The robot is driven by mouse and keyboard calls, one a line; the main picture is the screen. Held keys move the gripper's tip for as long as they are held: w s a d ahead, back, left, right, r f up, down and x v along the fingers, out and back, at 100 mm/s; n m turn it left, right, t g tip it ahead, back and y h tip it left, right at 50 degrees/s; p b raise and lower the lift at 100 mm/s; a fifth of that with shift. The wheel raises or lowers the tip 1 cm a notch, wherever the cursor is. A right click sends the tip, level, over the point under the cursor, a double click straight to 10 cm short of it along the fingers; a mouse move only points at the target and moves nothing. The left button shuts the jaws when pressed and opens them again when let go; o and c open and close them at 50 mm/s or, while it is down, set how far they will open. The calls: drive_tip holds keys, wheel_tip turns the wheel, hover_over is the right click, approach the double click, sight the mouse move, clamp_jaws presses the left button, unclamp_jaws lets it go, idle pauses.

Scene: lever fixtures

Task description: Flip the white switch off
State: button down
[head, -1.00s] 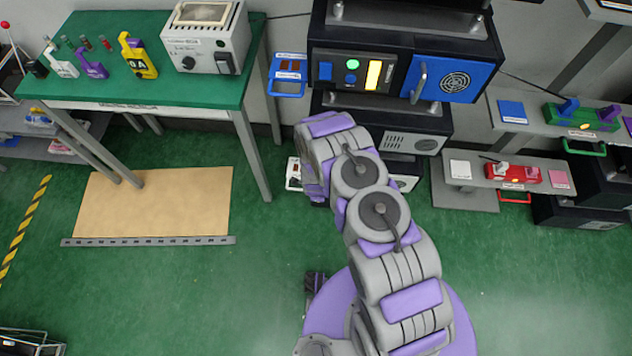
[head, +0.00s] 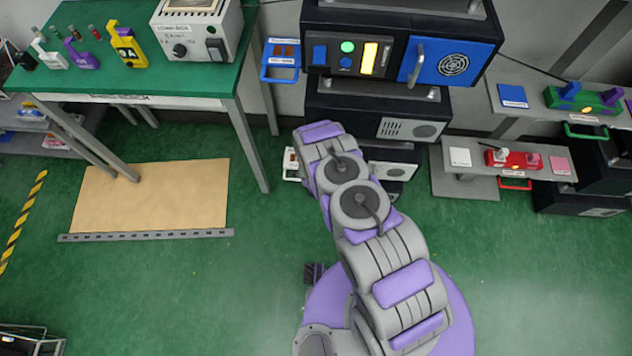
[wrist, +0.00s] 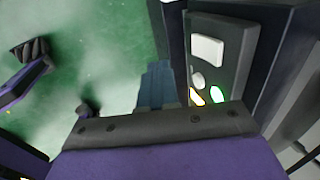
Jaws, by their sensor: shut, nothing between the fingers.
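In the wrist view a dark grey panel (wrist: 225,65) carries a white rectangular switch (wrist: 207,50), a white round knob (wrist: 198,80), a lit yellow light (wrist: 196,97) and a lit green light (wrist: 217,95). My gripper (wrist: 158,70) is shut and empty, its blue-grey fingers beside the panel's edge, left of the switch in the picture. I cannot tell whether they touch the panel. In the head view my arm hides the gripper and this panel; a low white-fronted box (head: 395,165) shows partly behind the arm.
A blue-fronted box (head: 455,65) with lit green and yellow lights stands above the low box. A green workbench (head: 130,75) with small fixtures stands at left. Shelves at right hold a red fixture (head: 513,160) and a green fixture (head: 583,102). Green floor around my base is clear.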

drive_tip(key=shift+w+f+b, duration=0.3)
drive_tip(key=shift+w+f, duration=0.15)
drive_tip(key=shift+w, duration=0.35)
drive_tip(key=shift+w+f+b, duration=0.3)
drive_tip(key=shift+w+f, duration=0.15)
drive_tip(key=shift+w, duration=0.3)
drive_tip(key=shift+w+f+b, duration=0.3)
drive_tip(key=shift+w+f, duration=0.15)
drive_tip(key=shift+w, duration=0.35)
drive_tip(key=shift+s, duration=0.1)
